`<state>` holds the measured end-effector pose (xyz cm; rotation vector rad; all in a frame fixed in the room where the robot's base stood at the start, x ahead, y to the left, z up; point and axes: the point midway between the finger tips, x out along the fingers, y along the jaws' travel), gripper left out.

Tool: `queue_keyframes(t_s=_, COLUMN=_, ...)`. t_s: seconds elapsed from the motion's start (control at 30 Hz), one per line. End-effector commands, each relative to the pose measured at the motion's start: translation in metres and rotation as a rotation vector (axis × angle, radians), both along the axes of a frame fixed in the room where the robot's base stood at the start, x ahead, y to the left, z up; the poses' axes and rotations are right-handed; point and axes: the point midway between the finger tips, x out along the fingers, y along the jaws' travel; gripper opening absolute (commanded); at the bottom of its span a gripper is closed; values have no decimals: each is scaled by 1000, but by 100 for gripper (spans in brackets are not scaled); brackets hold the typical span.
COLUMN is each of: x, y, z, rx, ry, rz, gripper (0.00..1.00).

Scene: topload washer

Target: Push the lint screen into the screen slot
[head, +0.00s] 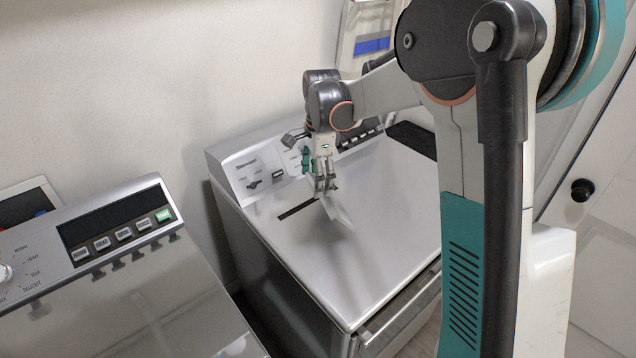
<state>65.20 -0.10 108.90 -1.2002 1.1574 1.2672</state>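The lint screen (338,211) is a thin, pale, flat piece in the head view. It hangs tilted below my gripper (325,184), which points down and appears shut on its upper end. The screen slot (297,209) is a narrow dark opening in the machine's top, just in front of the control panel. The lint screen is to the right of the slot and apart from it in the picture. Its exact height above the top is hard to tell. The fingers hide part of its upper end.
The grey machine (345,270) with the slot has a broad, clear top and a raised control panel (262,170) behind. Another appliance (140,295) stands at lower left, with a gap between. A wall is behind; a white door with a dark knob (582,190) is at right.

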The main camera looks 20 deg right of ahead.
Motion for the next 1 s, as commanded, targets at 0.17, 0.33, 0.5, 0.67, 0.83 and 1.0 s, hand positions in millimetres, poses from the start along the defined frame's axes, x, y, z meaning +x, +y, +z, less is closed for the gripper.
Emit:
queue_keyframes(t_s=0.17, x=16, y=-4, z=11, rx=195, ry=-28, rz=-363, gripper=47)
queue_keyframes(t_s=0.33, x=32, y=-3, z=22, rx=379, ry=-126, rz=-706, gripper=47)
queue_keyframes(t_s=0.5, x=49, y=-3, z=32, rx=511, ry=-255, rz=-976, gripper=47)
queue_keyframes(t_s=0.67, x=60, y=-4, z=38, rx=570, ry=-342, rz=-1115, gripper=47)
queue_keyframes(t_s=0.83, x=65, y=-5, z=40, rx=590, ry=-380, rz=-1171, gripper=47)
queue_keyframes(t_s=1.0, x=65, y=-5, z=40, rx=591, ry=-384, rz=-1177, gripper=47)
